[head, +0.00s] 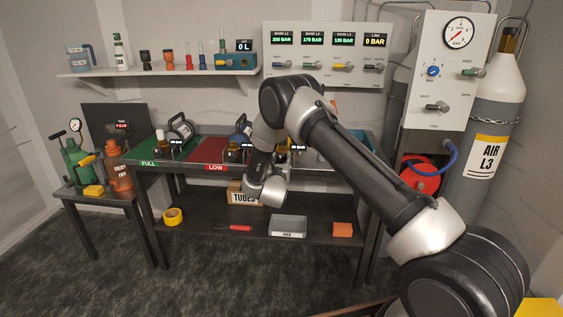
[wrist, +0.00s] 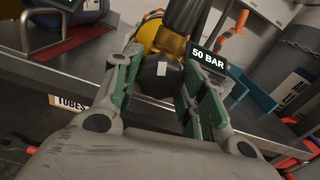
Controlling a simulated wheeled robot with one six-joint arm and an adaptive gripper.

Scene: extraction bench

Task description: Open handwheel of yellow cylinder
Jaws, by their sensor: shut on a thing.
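In the wrist view, the yellow cylinder (wrist: 151,36) lies beyond a brass valve (wrist: 170,48). Its black, rounded handwheel (wrist: 158,76) carries a small white mark and faces me. My gripper (wrist: 161,68) has its green-padded fingers on either side of the handwheel and is shut on it. A tag reading 50 BAR (wrist: 208,62) stands just right of the valve. In the head view, my arm hides most of the yellow cylinder and my fingers. How far the handwheel is turned cannot be told.
Other cylinders lie on the bench's green FULL mat (head: 149,153) and red LOW mat (head: 208,152). A gauge panel (head: 323,55) hangs behind. A tall AIR L3 cylinder (head: 488,115) stands at right.

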